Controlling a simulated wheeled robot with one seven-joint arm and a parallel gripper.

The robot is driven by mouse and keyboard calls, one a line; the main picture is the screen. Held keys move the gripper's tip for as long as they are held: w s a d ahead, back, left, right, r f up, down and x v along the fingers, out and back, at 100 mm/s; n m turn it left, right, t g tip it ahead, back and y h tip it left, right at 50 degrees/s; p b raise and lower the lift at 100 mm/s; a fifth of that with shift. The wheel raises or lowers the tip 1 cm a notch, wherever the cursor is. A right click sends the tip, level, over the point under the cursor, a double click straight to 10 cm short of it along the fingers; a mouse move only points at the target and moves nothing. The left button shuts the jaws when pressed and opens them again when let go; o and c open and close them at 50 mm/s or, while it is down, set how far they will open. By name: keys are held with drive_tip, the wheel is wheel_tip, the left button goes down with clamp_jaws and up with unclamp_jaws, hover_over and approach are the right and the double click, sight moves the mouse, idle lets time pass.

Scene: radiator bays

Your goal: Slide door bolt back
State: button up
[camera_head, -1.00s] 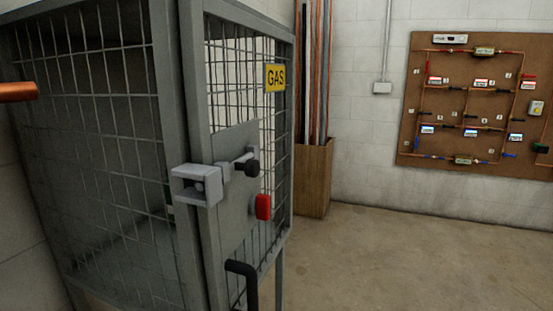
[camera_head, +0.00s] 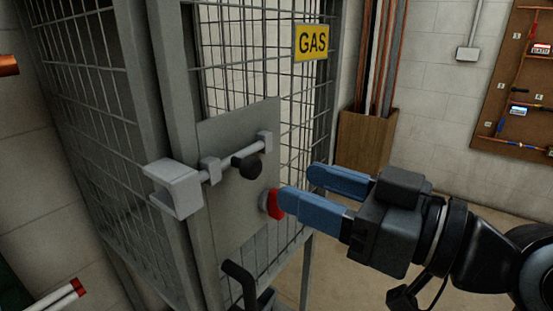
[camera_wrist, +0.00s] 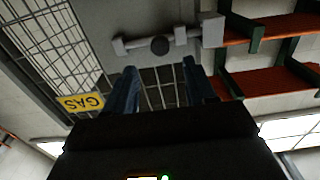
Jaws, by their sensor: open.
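The grey door bolt (camera_head: 222,163) lies across a metal plate (camera_head: 230,215) on the mesh cage door. Its rod runs from the box-shaped keeper (camera_head: 175,187) at the left through two guides. A black knob (camera_head: 248,161) sticks out near the right guide. The bolt shows upside down in the wrist view, with knob (camera_wrist: 159,45) and keeper (camera_wrist: 213,32). My gripper (camera_head: 298,188) is open with blue fingers, right of and slightly below the knob, apart from it. Nothing is between the fingers. The lower finger partly hides a red part (camera_head: 271,203) on the plate.
A black door handle (camera_head: 245,285) sits below the plate. A yellow GAS sign (camera_head: 311,42) hangs on the mesh above. A wooden box (camera_head: 365,145) with upright pipes stands behind, and a pipe board (camera_head: 515,95) hangs at the right. Shelves (camera_wrist: 270,90) show in the wrist view.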

sight(256, 168)
drive_tip(key=shift+p+x, duration=0.9)
drive_tip(key=shift+x, duration=3)
drive_tip(key=shift+c, duration=0.4)
clamp_jaws()
